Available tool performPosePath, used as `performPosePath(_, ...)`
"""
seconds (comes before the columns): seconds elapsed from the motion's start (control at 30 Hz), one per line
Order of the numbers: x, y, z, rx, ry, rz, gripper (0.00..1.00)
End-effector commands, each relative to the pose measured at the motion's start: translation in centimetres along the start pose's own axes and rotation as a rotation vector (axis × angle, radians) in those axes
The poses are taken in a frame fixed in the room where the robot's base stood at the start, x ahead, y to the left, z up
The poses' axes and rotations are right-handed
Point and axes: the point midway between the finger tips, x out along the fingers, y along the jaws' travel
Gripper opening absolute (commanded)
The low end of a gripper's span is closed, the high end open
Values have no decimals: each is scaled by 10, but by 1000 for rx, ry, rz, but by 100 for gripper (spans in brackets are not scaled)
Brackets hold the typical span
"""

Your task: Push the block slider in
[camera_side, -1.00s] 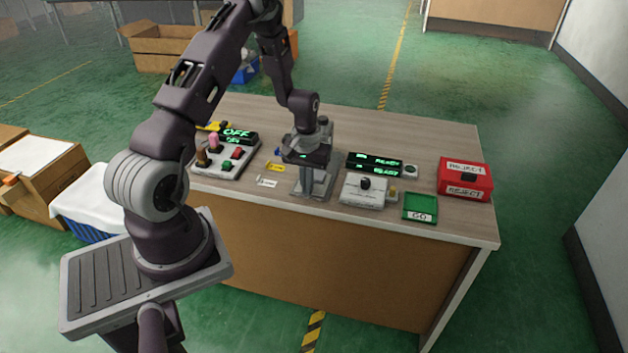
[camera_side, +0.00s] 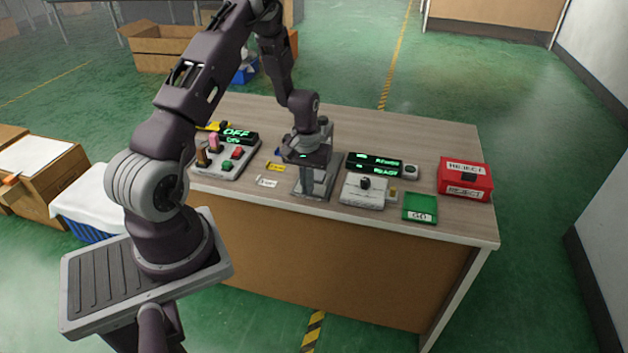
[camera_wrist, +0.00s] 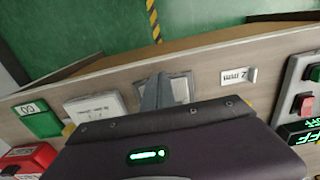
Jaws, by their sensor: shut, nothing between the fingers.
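A grey metal fixture (camera_side: 326,186) stands near the front middle of the table, partly hidden by my gripper; I take it to be the block slider. It also shows in the wrist view as a pale grey plate (camera_wrist: 181,87). My gripper (camera_side: 308,183) points down over this fixture, its fingers shut and empty. In the wrist view the closed fingers (camera_wrist: 154,88) overlap the plate's left side. Whether the fingertips touch the slider, and how far in its block sits, I cannot tell.
To the right stand a white box with a black knob (camera_side: 364,184), a dark display (camera_side: 374,164), a green GO tray (camera_side: 420,207) and a red REJECT box (camera_side: 465,179). A switch panel (camera_side: 226,160) is at left. Bare tabletop lies at the back right (camera_side: 420,137).

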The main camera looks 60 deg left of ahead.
Motion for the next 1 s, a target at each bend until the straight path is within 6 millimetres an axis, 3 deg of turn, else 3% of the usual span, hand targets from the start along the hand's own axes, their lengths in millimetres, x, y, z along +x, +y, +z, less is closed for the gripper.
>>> performPosePath(1.0,0,0,-38,-1,1,0,0)
